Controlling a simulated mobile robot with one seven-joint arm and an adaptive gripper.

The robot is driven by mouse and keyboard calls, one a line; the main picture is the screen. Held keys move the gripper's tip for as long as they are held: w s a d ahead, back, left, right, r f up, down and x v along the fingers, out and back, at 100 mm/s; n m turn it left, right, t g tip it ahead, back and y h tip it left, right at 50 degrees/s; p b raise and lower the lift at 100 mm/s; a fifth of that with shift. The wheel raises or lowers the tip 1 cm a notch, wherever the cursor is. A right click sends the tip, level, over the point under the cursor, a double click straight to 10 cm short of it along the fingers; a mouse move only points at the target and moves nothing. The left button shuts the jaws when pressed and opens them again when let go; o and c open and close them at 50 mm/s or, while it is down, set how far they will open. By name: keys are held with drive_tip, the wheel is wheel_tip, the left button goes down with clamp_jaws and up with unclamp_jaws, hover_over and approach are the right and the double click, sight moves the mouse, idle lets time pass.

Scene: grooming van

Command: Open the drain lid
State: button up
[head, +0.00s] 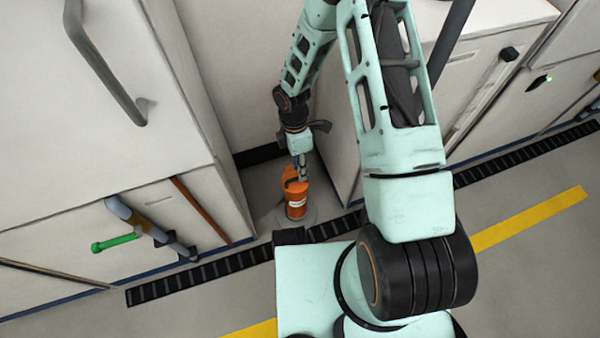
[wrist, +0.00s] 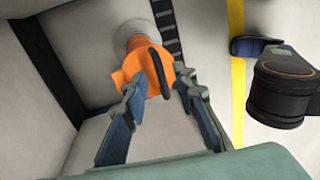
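A pale grey round disc (head: 276,219) lies on the floor in the recess between the cabinets and looks like the drain lid. It also shows in the wrist view (wrist: 122,42). An orange canister-like object (head: 296,205) with a black handle stands on or over it and hides part of it; the orange body shows in the wrist view (wrist: 138,61). My gripper (head: 300,172) points down at the orange object's top. In the wrist view my gripper's two fingers (wrist: 157,86) are spread apart on either side of the orange object. Firm contact cannot be told.
A white cabinet (head: 90,120) with a grey handle stands left, with a green-ended pipe (head: 116,242) low on its side. More white cabinets (head: 490,60) stand right. A black slotted strip (head: 200,272) and a yellow line (head: 530,217) cross the open floor.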

drive_tip(key=shift+s+f, duration=0.15)
drive_tip(key=shift+f, duration=0.8)
drive_tip(key=shift+c, duration=0.2)
clamp_jaws()
